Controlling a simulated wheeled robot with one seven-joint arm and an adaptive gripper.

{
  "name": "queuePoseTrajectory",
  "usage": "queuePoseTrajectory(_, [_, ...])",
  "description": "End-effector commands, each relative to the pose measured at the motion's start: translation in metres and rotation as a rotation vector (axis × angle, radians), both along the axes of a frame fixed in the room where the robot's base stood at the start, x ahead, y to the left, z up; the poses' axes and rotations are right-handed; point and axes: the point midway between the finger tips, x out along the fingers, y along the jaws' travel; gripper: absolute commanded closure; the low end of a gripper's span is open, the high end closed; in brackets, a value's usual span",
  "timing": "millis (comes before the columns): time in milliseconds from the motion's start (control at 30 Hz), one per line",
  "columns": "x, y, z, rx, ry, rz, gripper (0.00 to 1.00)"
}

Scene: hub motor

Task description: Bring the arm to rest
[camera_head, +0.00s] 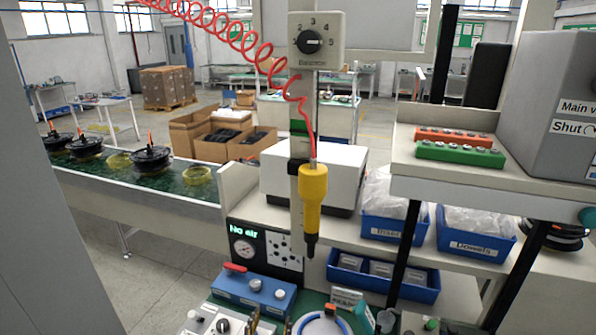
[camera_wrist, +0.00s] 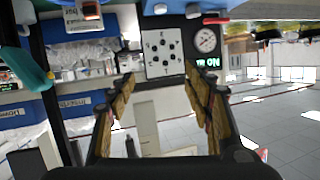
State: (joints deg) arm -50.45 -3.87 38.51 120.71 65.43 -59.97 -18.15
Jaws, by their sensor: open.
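My gripper (camera_wrist: 160,82) shows in the wrist view, with its two brown-padded fingers spread apart and nothing between them. The picture there is upside down. Beyond the fingers is a white panel with black holes (camera_wrist: 163,53), next to a round gauge (camera_wrist: 205,40). The fingers appear apart from the panel. The arm and the gripper do not show in the head view, so the arm's overall pose is hidden.
A yellow screwdriver (camera_head: 313,190) hangs on a red coiled hose over the bench. Blue bins (camera_head: 383,284) stand at the right, below a shelf with a green block (camera_head: 460,153). A conveyor (camera_head: 130,195) with several motors runs at the left. Grey floor (camera_head: 150,280) is open in front of it.

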Motion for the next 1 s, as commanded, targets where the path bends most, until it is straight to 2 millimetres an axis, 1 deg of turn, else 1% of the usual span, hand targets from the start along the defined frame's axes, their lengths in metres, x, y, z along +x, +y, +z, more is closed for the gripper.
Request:
queuePoseTrajectory(33, [-0.007,0.019,-0.016,0.028,0.073,0.071,0.48])
queuePoseTrajectory(100, [-0.022,0.046,-0.033,0.063,0.177,0.175,0.48])
queuePoseTrajectory(200, [-0.046,0.075,-0.046,0.103,0.317,0.308,0.48])
queuePoseTrajectory(233, [-0.054,0.081,-0.048,0.113,0.358,0.343,0.48])
queuePoseTrajectory(300, [-0.073,0.089,-0.051,0.128,0.452,0.418,0.48])
queuePoseTrajectory(367, [-0.089,0.092,-0.049,0.134,0.529,0.476,0.48])
queuePoseTrajectory(467, [-0.116,0.083,-0.042,0.126,0.648,0.554,0.48])
queuePoseTrajectory(500, [-0.126,0.075,-0.038,0.118,0.695,0.578,0.48])
queuePoseTrajectory(567, [-0.141,0.059,-0.03,0.099,0.759,0.605,0.48])
queuePoseTrajectory(667, [-0.163,0.021,-0.014,0.053,0.856,0.626,0.48])
queuePoseTrajectory(767, [-0.184,-0.033,0.006,-0.005,0.936,0.603,0.48])
queuePoseTrajectory(800, [-0.192,-0.059,0.015,-0.031,0.961,0.58,0.48])
queuePoseTrajectory(867, [-0.203,-0.097,0.027,-0.065,0.987,0.533,0.48])
queuePoseTrajectory(900, [-0.209,-0.121,0.037,-0.083,0.993,0.495,0.48])
queuePoseTrajectory(1000, [-0.219,-0.173,0.059,-0.111,0.966,0.397,0.48])
